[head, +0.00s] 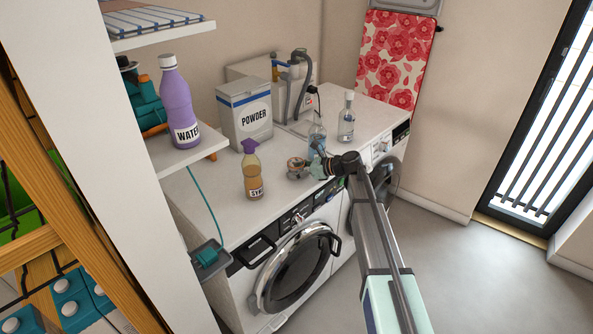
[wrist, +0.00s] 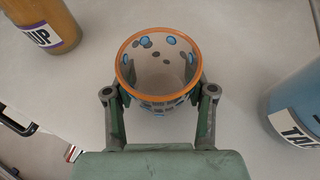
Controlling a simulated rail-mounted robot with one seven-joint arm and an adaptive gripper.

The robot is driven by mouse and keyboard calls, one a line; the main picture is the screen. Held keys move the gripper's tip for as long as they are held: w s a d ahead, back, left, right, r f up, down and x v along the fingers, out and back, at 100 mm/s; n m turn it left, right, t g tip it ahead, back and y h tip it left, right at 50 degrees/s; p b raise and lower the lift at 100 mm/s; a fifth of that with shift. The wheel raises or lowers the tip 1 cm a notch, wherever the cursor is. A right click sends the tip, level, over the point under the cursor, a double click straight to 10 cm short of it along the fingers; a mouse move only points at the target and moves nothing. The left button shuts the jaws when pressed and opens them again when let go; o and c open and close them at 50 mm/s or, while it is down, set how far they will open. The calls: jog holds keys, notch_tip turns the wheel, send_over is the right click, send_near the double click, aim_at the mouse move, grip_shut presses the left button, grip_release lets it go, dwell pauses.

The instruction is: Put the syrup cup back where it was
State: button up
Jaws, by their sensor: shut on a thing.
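The cup (head: 297,167) has an orange rim and a patterned side with blue spots; it also shows in the wrist view (wrist: 158,68), upright with its open mouth toward the camera. My gripper (head: 312,168) is shut on it, with one finger on each side in the wrist view (wrist: 160,105). Its inside looks empty apart from dark and blue spots. I cannot tell whether its base touches the white worktop (head: 215,190). An amber bottle (head: 252,175) with a purple top stands left of the cup; its label ends in "UP" in the wrist view (wrist: 42,25).
A blue-tinted bottle (head: 317,132) and a clear bottle (head: 347,120) stand behind my gripper. A powder box (head: 244,110) and grey pipework (head: 300,85) are at the back. A shelf with a purple water bottle (head: 178,105) is left. The worktop's front edge is close.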

jog(key=shift+f, duration=0.1)
jog(key=o, duration=1.2)
jog(key=shift+d+r, duration=0.2)
jog(key=b+v, duration=0.2)
jog(key=v, duration=0.9)
jog(key=shift+s+d, duration=0.15)
jog(key=shift+d, duration=0.15)
